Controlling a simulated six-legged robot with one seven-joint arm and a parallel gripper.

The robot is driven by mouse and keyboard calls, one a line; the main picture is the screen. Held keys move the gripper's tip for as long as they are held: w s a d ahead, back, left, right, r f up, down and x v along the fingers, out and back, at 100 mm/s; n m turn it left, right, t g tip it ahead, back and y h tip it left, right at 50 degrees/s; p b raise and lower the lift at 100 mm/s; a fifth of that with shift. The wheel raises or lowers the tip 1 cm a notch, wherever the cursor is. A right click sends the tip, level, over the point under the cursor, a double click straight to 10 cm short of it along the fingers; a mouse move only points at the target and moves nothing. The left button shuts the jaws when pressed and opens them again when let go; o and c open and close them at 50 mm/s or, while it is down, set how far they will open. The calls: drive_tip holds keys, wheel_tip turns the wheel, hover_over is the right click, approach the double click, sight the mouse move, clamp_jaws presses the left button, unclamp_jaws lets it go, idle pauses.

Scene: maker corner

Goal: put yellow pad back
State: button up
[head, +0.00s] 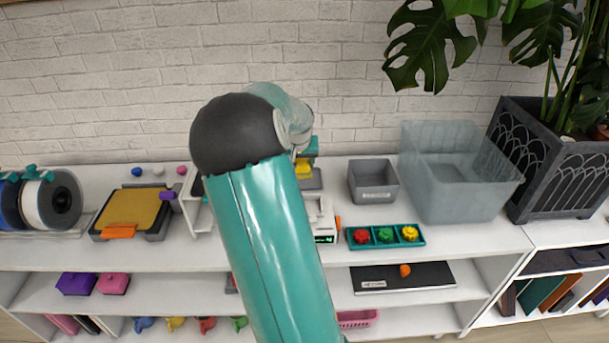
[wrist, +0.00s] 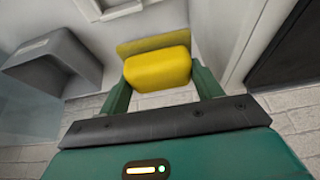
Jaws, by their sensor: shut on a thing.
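The yellow pad (wrist: 158,70) is a small rounded block between the two green fingers of my gripper (wrist: 160,88) in the wrist view. My gripper is shut on it. A flat, darker yellow patch (wrist: 150,43) shows just behind the pad; I cannot tell whether it is part of the pad or a separate surface. In the head view, a small bit of yellow (head: 302,168) shows just right of my arm, over the white shelf top. My arm hides most of the gripper and the area left of it.
A grey open bin (head: 373,181) stands right of the gripper, with a clear tub (head: 455,190) and a plant pot (head: 545,170) beyond. A teal tray (head: 385,236) of coloured knobs lies in front. A tray with a tan top (head: 132,208) is at left. A brick wall stands close behind.

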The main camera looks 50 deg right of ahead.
drive_tip(key=w+d+f, duration=0.1)
drive_tip(key=d+f, duration=0.2)
drive_tip(key=d, duration=0.1)
drive_tip(key=w+d+f, duration=0.2)
drive_tip(key=d+f, duration=0.1)
drive_tip(key=w+d+f, duration=0.2)
drive_tip(key=d+f, duration=0.1)
drive_tip(key=d, duration=0.1)
drive_tip(key=shift+d, duration=0.3)
drive_tip(key=shift+w+d+f, duration=0.2)
drive_tip(key=shift+d+f, duration=0.1)
drive_tip(key=shift+f, duration=0.05)
drive_tip(key=shift+w+d+f, duration=0.1)
drive_tip(key=shift+d+f, duration=0.05)
drive_tip(key=shift+f, duration=1.55)
drive_tip(key=shift+f, duration=0.1)
drive_tip(key=o, duration=1.1)
drive_tip(key=v, duration=1.2)
